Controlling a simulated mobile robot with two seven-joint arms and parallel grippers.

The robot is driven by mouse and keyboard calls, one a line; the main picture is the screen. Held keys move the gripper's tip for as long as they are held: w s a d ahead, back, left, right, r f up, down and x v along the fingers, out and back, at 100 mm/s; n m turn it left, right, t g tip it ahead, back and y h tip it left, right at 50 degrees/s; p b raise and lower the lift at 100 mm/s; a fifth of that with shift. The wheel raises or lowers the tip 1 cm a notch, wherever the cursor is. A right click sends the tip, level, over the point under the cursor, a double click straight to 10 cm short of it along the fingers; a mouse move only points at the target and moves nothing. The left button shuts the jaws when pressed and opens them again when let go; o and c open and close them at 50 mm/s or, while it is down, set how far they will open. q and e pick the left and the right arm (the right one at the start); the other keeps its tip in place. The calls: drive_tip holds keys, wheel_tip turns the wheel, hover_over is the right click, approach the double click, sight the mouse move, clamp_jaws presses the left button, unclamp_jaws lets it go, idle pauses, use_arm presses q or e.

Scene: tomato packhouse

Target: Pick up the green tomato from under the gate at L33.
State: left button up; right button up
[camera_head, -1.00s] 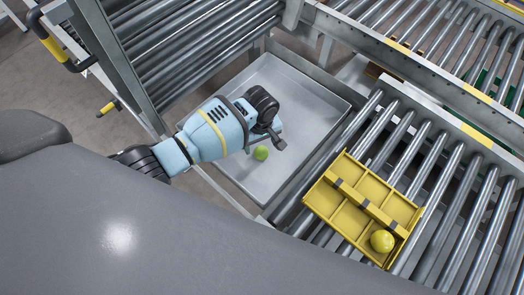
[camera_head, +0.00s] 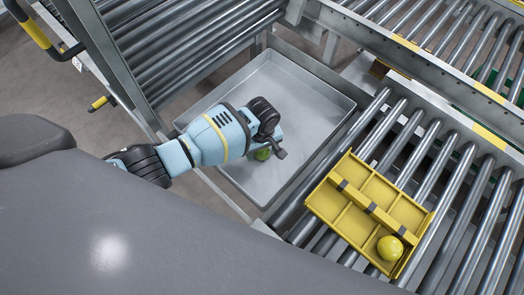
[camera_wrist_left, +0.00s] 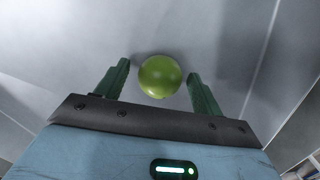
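The green tomato (camera_wrist_left: 160,76) lies on the floor of a grey metal tray and shows between the tips of my left gripper (camera_wrist_left: 158,82) in the wrist view. The two green fingers stand apart, one on each side, with a visible gap to the tomato. In the head view the tomato (camera_head: 263,154) is partly hidden beneath my left gripper (camera_head: 270,150). The raised roller section (camera_head: 190,50), which looks like the gate, stands at the upper left of the tray. No L33 label is readable. My right gripper is not in view.
The grey tray (camera_head: 315,98) has walls around it, and its floor is otherwise bare. A roller conveyor (camera_head: 440,190) runs along its right side.

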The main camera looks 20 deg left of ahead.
use_arm(q)
drive_tip(key=c, duration=0.6)
drive_tip(key=shift+c, duration=0.2)
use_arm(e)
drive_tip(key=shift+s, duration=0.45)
